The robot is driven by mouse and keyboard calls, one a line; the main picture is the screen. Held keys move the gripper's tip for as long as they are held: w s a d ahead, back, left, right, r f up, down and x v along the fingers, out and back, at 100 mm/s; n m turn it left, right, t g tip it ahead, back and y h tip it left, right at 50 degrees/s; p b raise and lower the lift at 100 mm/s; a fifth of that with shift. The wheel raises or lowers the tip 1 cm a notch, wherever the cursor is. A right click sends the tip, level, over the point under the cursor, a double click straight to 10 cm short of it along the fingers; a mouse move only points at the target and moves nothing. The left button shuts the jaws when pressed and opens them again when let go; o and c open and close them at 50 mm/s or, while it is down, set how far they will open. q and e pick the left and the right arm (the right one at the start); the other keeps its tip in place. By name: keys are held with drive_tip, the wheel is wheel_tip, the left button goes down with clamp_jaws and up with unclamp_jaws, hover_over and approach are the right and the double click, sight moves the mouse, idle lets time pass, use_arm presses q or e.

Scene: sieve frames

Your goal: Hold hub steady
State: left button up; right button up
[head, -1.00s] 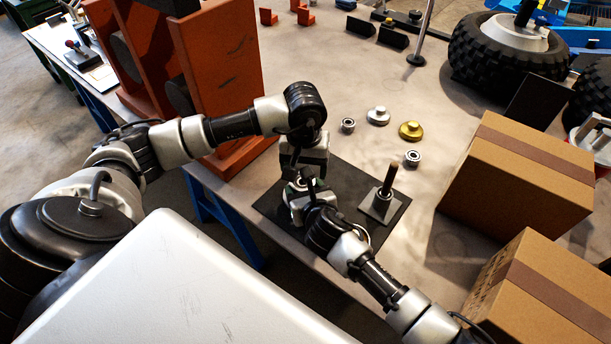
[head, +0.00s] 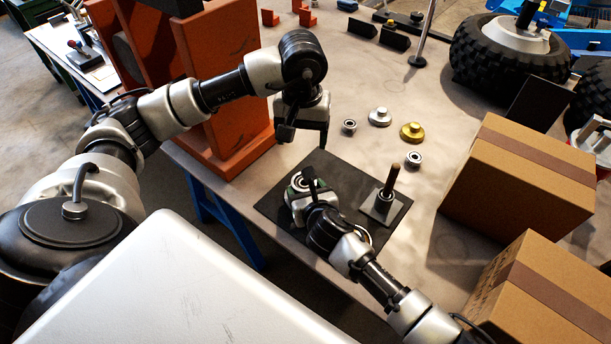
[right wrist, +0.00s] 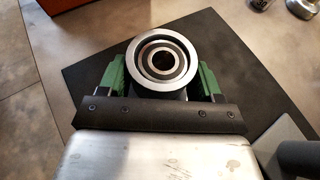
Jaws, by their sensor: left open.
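The hub (head: 302,181) is a round metal piece standing on the dark mat (head: 340,165). In the right wrist view the hub (right wrist: 162,61) faces up, with a pale rim and dark inner rings around a centre hole. My right gripper (right wrist: 163,82) has its green fingers closed on both sides of it; in the head view the right gripper (head: 300,192) is partly hidden by its own wrist. My left gripper (head: 306,140) is open and empty, raised above the mat's far edge and apart from the hub.
A grey block with an upright post (head: 384,203) stands on the mat right of the hub. Beyond it lie two small bearings (head: 349,126) (head: 415,159), a silver flanged piece (head: 379,117) and a brass one (head: 411,132). Cardboard boxes (head: 520,185) are at right, an orange frame (head: 225,90) at left.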

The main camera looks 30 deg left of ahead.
drive_tip(key=o, duration=0.4)
drive_tip(key=shift+d, duration=0.1)
drive_tip(key=v, duration=1.2)
drive_tip(key=shift+s+f, duration=0.1)
